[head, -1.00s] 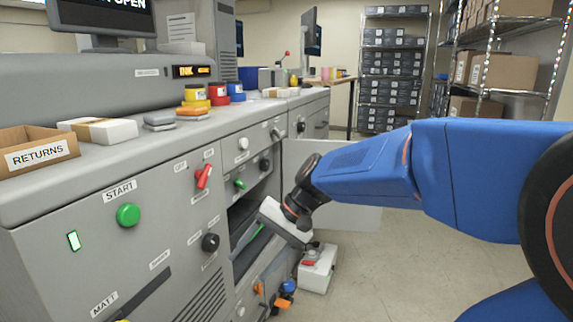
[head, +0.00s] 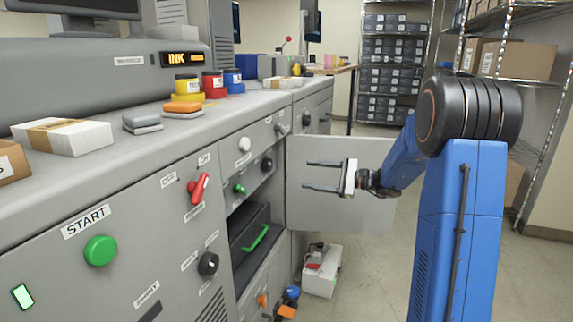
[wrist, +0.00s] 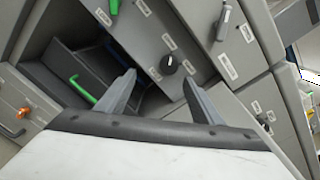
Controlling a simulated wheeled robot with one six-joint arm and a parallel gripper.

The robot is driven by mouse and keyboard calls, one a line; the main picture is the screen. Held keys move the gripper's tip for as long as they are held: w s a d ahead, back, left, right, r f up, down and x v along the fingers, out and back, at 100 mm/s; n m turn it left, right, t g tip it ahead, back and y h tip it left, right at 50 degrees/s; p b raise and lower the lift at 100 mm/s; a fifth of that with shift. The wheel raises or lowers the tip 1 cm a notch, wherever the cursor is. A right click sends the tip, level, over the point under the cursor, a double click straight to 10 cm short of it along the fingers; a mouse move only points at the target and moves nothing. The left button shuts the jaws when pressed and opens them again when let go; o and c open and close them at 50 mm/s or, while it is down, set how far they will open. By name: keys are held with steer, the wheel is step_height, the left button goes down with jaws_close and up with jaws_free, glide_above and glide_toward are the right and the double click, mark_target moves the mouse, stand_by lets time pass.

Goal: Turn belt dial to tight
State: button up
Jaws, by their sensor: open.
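My gripper (head: 306,175) is open and empty in front of the open cabinet door, its fingers pointing left toward the machine. In the wrist view my gripper (wrist: 159,78) has a black round dial (wrist: 168,64) with a pale pointer mark between and beyond its fingertips, apart from them. This looks like the upper black dial (head: 266,165) in the head view. Another black dial (head: 208,264) sits lower left on the front panel. Small labels surround the dials. I cannot read them, so I cannot tell which says belt or tight.
A red lever (head: 199,188), a white knob (head: 244,145), a green switch (head: 239,188) and a green start button (head: 100,250) stick out of the panel. A green-handled drawer (head: 248,222) sits in an open bay. A white box (head: 323,277) stands on the floor.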

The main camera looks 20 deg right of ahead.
mark_target(271, 166)
steer(key=shift+m+t, duration=0.4)
steer(key=shift+t, duration=0.1)
steer(key=x, duration=0.5)
steer(key=w+d+x, duration=0.1)
steer(key=x, duration=0.5)
steer(key=w+x, duration=0.1)
steer(key=x, duration=0.4)
steer(key=shift+w+d+f, duration=0.15)
steer(key=c, duration=1.1)
